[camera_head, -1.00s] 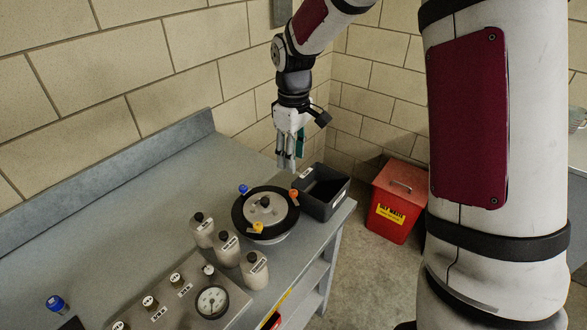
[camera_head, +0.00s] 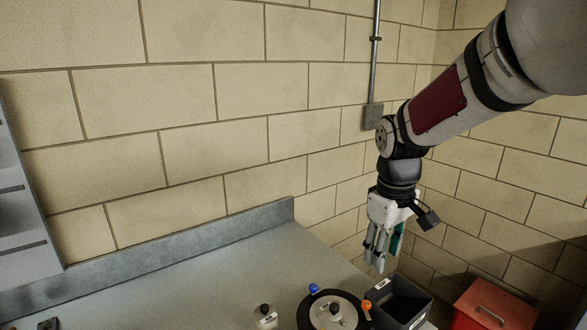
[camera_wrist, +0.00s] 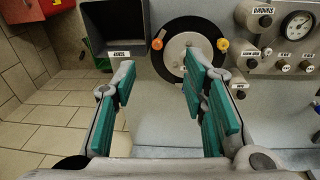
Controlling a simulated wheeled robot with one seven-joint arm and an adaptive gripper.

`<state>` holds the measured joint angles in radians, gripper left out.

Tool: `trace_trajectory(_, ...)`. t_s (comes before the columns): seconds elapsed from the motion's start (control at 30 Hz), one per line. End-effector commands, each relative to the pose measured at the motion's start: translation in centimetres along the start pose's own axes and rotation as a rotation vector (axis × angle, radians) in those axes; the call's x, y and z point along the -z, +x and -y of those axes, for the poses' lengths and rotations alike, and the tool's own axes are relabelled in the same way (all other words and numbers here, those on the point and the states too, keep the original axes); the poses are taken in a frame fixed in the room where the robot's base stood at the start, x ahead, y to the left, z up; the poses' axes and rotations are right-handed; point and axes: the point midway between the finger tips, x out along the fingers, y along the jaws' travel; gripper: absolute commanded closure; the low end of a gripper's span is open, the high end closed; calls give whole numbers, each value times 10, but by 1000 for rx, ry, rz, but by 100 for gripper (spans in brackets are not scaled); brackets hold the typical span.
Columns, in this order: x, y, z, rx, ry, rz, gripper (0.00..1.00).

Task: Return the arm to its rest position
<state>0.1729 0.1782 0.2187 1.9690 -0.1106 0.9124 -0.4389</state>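My gripper (camera_head: 381,254) hangs fingers down at the right of the head view, above the back right part of the bench (camera_head: 215,270). In the wrist view its teal-padded fingers (camera_wrist: 165,105) stand wide apart with nothing between them. My arm reaches in from the upper right, bent at the wrist joint. The round black-rimmed unit (camera_head: 333,312) and the dark bin (camera_head: 398,303) lie below and in front of the gripper, apart from it. The unit also shows in the wrist view (camera_wrist: 188,45), with orange and yellow knobs.
A red lidded container (camera_head: 492,305) stands on the floor to the right of the bench. A block wall (camera_head: 190,100) with a conduit box (camera_head: 374,117) runs behind. In the wrist view, a panel with a gauge (camera_wrist: 298,24) sits at upper right. The bench's back left surface is clear.

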Motion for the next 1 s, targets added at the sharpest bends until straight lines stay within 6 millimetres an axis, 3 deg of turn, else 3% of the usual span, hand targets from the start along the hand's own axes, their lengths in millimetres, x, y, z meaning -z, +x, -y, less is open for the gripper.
trace_trajectory(0.03, -10, -16, 6, -21, 26, -18, 60)
trace_trajectory(0.2, -44, -52, 23, -66, 129, -72, 60)
trace_trajectory(0.5, -107, -95, 59, -104, 311, -195, 60)
trace_trajectory(0.8, -164, -109, 94, -87, 479, -329, 60)
trace_trajectory(1.0, -183, -107, 106, -68, 537, -376, 60)
